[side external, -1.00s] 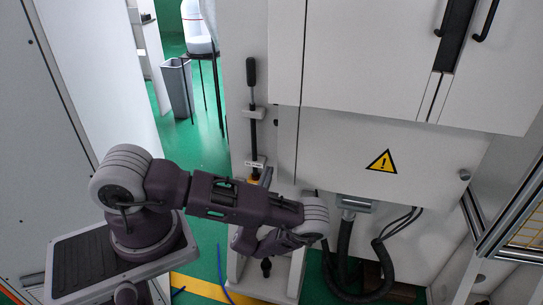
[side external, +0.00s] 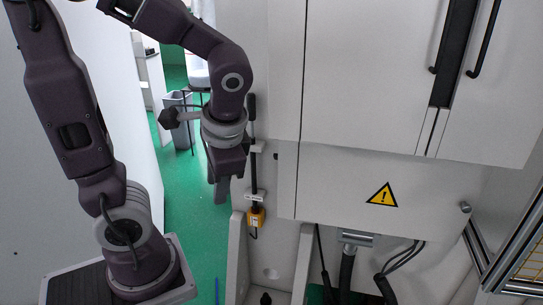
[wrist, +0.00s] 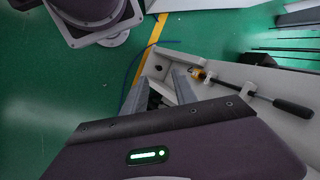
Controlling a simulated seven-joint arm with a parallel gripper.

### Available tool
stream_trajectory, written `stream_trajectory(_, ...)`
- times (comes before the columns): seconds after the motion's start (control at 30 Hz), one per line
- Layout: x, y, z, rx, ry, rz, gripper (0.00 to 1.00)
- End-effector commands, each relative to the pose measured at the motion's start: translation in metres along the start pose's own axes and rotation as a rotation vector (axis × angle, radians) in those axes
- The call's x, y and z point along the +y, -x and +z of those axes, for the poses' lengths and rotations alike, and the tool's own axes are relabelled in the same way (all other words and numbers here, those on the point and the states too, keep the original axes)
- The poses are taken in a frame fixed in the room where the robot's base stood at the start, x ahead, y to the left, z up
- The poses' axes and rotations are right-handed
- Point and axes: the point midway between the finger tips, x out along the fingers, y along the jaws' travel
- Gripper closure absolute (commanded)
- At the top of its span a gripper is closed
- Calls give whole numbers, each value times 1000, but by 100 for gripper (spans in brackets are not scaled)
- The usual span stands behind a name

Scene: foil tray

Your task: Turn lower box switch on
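My gripper (side external: 222,188) hangs with its fingers pointing down, left of the upright black-handled lever (side external: 252,120) in the side view. In the wrist view the two grey fingers of my gripper (wrist: 160,82) stand apart with nothing held between them. A small yellow box (side external: 256,217) sits at the lever's lower end, under a white label. The yellow box (wrist: 198,75) and the lever's black grip (wrist: 293,107) also show in the wrist view, right of the fingers. I cannot tell which part is the lower box switch or its position.
A large white cabinet (side external: 350,85) with dark handles and a yellow warning sign (side external: 382,196) fills the right. Black hoses (side external: 346,272) hang below it.

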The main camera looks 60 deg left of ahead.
Motion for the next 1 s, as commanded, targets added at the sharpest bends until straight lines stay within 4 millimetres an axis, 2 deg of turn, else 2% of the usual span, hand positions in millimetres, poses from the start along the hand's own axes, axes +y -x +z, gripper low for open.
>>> stream_trajectory(0.2, 28, 36, 8, 241, 98, 153, 66)
stream_trajectory(0.53, 52, 75, 13, 510, 186, 281, 66)
stream_trajectory(0.57, 47, 80, 8, 547, 212, 285, 66)
stream_trajectory(0.6, 34, 79, -4, 556, 241, 265, 66)
stream_trajectory(0.77, -11, 70, -38, 558, 310, 181, 66)
stream_trajectory(0.87, -45, 59, -58, 556, 351, 116, 66)
stream_trajectory(1.0, -103, 36, -86, 547, 398, -2, 66)
